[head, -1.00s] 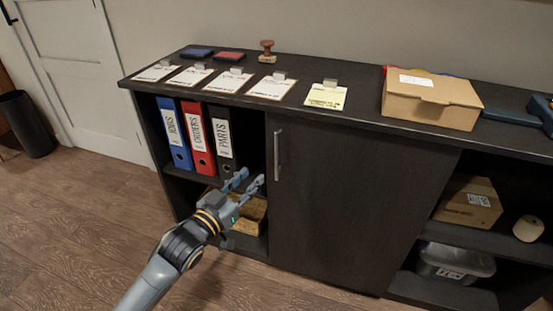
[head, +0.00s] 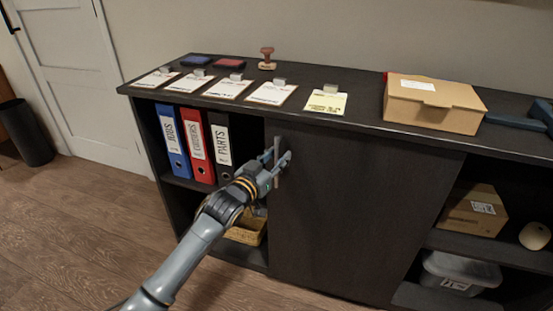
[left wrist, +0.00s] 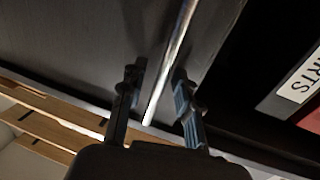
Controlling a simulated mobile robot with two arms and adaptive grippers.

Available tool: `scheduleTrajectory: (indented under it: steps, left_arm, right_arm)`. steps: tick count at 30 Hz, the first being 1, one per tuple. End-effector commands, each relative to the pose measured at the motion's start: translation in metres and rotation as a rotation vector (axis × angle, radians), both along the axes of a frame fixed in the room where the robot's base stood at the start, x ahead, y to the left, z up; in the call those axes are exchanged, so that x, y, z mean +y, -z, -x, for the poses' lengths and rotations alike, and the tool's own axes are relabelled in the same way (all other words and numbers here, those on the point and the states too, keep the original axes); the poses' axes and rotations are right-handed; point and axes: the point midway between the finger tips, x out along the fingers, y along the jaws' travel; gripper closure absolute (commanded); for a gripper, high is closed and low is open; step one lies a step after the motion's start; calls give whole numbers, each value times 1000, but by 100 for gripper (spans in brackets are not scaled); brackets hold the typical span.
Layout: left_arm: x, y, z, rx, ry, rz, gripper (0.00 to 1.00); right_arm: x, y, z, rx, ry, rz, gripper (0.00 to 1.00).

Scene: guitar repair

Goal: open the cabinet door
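The dark cabinet door (head: 345,215) is closed in the middle of the low cabinet, with a vertical metal bar handle (head: 277,155) near its left edge. My left gripper (head: 277,160) is at the handle in the head view. In the left wrist view, the gripper (left wrist: 157,88) is open, with one finger on each side of the handle (left wrist: 172,60) and visible gaps between fingers and bar. The door face (left wrist: 80,40) fills the upper left of that view. My right gripper is not in view.
Blue, red and black binders (head: 222,148) stand on the open shelf left of the door, with a yellow basket (head: 246,232) below. Clipboards (head: 272,93) and a cardboard box (head: 433,103) lie on the cabinet top. The floor (head: 60,225) in front is clear.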

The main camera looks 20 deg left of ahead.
Motion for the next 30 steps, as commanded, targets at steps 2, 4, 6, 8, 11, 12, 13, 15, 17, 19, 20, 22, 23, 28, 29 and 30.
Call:
scheduleTrajectory:
  steps: [2,4,6,8,11,12,13,15,17,19,20,22,23,28,29,30]
  left_arm:
    - [0,0,0,0,0,0,68]
    - [0,0,0,0,0,0,68]
    - [0,0,0,0,0,0,70]
    - [0,0,0,0,0,0,82]
    - [0,0,0,0,0,0,100]
    - [0,0,0,0,0,0,100]
    - [0,0,0,0,0,0,100]
    - [0,0,0,0,0,0,100]
    - [0,0,0,0,0,0,100]
    - [0,0,0,0,0,0,100]
    - [0,0,0,0,0,0,100]
    - [0,0,0,0,0,0,100]
    - [0,0,0,0,0,0,100]
    - [0,0,0,1,-1,0,100]
    - [0,0,0,1,-1,0,100]
    - [-1,0,0,1,-2,0,100]
  right_arm:
    - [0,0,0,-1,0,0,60]
    - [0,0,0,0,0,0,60]
    - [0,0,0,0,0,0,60]
    - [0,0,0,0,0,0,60]
    - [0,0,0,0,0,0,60]
    - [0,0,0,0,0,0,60]
    - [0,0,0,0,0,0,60]
    - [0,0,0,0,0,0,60]
    - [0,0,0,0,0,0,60]
    - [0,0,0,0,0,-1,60]
    - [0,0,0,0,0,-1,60]
    - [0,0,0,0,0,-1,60]
    - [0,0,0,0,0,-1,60]
    - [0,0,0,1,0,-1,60]
    - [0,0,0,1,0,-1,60]
    - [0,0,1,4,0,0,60]
